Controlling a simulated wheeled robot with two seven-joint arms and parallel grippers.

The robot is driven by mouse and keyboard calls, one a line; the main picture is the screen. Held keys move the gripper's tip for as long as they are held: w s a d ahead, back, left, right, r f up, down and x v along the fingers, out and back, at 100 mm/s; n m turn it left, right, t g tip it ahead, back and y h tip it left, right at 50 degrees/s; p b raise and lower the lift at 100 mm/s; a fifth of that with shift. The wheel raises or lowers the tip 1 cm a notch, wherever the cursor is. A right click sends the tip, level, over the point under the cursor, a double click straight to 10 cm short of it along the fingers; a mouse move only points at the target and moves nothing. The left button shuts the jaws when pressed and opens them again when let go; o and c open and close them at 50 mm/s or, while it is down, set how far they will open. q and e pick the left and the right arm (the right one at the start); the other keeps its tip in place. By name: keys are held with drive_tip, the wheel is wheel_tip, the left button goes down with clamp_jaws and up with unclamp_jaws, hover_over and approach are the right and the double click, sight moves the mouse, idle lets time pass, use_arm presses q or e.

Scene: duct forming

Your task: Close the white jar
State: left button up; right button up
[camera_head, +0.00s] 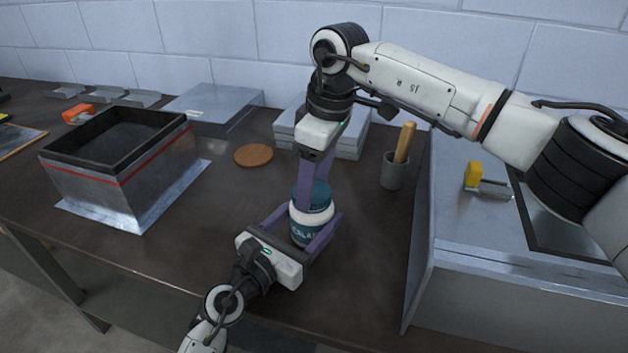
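The white jar (312,216) stands upright near the front edge of the table, with a teal label on its lower part. A teal lid (322,193) is at its top; I cannot tell whether it is seated. My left gripper (305,231) reaches in from the front, with a purple finger on each side of the jar body, and appears shut on it. My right gripper (312,193) points down from above. Its near finger lies against the lid and its other finger is mostly hidden, so it appears shut on the lid.
A round wooden disc (253,155) lies behind and left of the jar. An open metal duct box (125,180) stands at left. A cup with a wooden-handled tool (394,172) and a large metal box (470,270) stand at right. Grey metal pieces (285,130) lie behind.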

drive_tip(key=o, duration=0.4)
drive_tip(key=shift+c, duration=0.2)
drive_tip(key=shift+r, duration=0.1)
drive_tip(key=shift+r, duration=2.2)
drive_tip(key=shift+c, duration=0.4)
